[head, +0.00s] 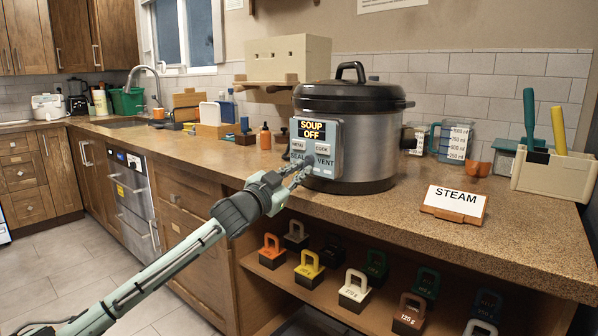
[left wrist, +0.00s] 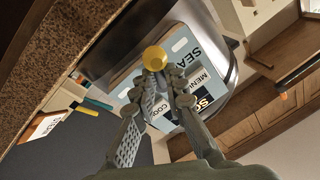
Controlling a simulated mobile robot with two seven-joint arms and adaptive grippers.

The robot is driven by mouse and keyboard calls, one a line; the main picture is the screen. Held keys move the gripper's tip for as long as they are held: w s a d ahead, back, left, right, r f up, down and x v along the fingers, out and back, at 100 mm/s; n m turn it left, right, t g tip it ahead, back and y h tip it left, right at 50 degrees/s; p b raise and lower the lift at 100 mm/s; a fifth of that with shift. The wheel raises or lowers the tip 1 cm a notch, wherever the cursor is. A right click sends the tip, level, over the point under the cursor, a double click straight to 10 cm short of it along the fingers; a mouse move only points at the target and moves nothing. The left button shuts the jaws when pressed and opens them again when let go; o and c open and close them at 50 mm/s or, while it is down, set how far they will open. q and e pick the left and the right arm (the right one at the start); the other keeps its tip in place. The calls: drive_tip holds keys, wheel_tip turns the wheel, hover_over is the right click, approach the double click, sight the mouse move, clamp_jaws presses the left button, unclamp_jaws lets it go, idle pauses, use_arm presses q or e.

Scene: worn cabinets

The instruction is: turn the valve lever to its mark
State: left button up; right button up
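A dark pressure cooker (head: 350,100) stands on the counter, with a grey-blue control panel (head: 316,146) on its front. Its display reads SOUP OFF, above MENU and COOK buttons and the marks SEAL and VENT. My left gripper (head: 296,172) is at the lower part of this panel and partly covers the SEAL mark; the lever is hidden there. In the left wrist view, a round yellow knob (left wrist: 154,58) shows at the fingertips of the left gripper (left wrist: 162,78). The fingers are apart with a gap between them. I cannot tell if they touch the knob. My right gripper is out of view.
A STEAM card (head: 455,203) stands on the counter right of the cooker. A measuring jug (head: 454,140) and a utensil holder (head: 550,172) are behind it. Several handled weights (head: 355,290) sit on the shelf below. The counter front between cooker and card is clear.

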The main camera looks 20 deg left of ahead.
use_arm(q)
drive_tip(key=o, duration=0.3)
drive_tip(key=v, duration=1.2)
drive_tip(key=shift+f, duration=0.15)
